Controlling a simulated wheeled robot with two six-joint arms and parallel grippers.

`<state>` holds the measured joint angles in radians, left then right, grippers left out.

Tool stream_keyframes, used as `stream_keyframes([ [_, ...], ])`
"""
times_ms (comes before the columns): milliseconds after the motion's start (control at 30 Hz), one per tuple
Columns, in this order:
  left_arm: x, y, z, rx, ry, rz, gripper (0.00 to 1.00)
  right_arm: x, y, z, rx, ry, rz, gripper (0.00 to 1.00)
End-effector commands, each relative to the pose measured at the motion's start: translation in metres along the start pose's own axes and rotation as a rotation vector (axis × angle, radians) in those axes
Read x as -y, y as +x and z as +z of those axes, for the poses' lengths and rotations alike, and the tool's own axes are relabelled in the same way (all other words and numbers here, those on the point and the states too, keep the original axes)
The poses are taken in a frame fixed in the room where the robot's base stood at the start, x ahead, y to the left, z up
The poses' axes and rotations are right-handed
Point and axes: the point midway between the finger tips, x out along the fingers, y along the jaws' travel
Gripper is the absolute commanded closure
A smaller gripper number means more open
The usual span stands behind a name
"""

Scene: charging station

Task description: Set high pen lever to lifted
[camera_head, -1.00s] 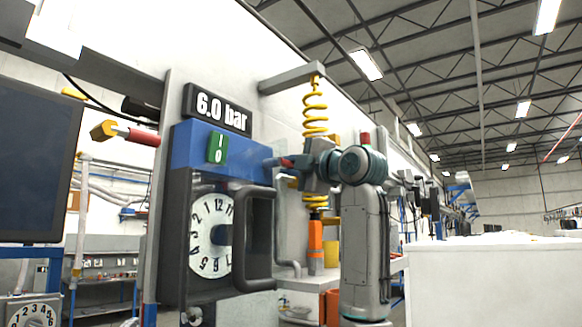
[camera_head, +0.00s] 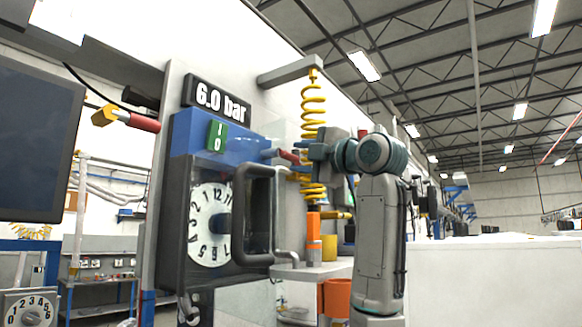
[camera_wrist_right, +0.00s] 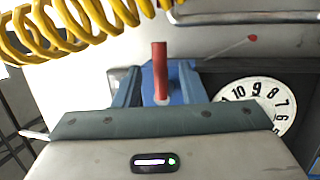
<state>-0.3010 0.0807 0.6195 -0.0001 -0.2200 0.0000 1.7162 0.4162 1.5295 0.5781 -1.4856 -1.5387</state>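A red lever handle (camera_head: 289,156) sticks out from the right side of a recorder with a blue top (camera_head: 195,138) and a round numbered dial (camera_head: 208,224). Which part is the high pen lever is not marked. My right gripper (camera_head: 305,155) is close by the handle's outer end. In the right wrist view, the red handle (camera_wrist_right: 160,70) stands between the two spread blue-grey fingers (camera_wrist_right: 157,88), with gaps at both sides. A thin rod with a red tip (camera_wrist_right: 252,38) shows above the dial (camera_wrist_right: 252,103). My left gripper is out of view.
A yellow coiled hose (camera_head: 313,103) hangs behind my right gripper and fills the upper left of the wrist view (camera_wrist_right: 45,30). A black handle (camera_head: 262,215) stands out from the recorder's front. A dark screen (camera_head: 38,140) is at left. A white block (camera_head: 490,280) is at right.

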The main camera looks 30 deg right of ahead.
Motion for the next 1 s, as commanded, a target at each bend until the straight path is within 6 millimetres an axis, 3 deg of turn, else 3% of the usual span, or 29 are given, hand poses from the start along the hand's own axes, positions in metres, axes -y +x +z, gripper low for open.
stream_keyframes([
  [33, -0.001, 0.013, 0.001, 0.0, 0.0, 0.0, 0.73, 0.006, -0.014, 0.0, 0.001, -0.001, 0.005, 0.63],
  [100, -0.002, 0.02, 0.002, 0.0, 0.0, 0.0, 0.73, 0.005, -0.028, 0.001, 0.002, -0.001, 0.004, 0.63],
  [333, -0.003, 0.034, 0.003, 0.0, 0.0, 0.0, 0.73, 0.003, -0.058, 0.0, 0.0, 0.0, 0.001, 0.63],
  [1000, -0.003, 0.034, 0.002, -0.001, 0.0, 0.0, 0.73, 0.001, -0.064, 0.0, 0.0, 0.0, -0.001, 0.63],
])
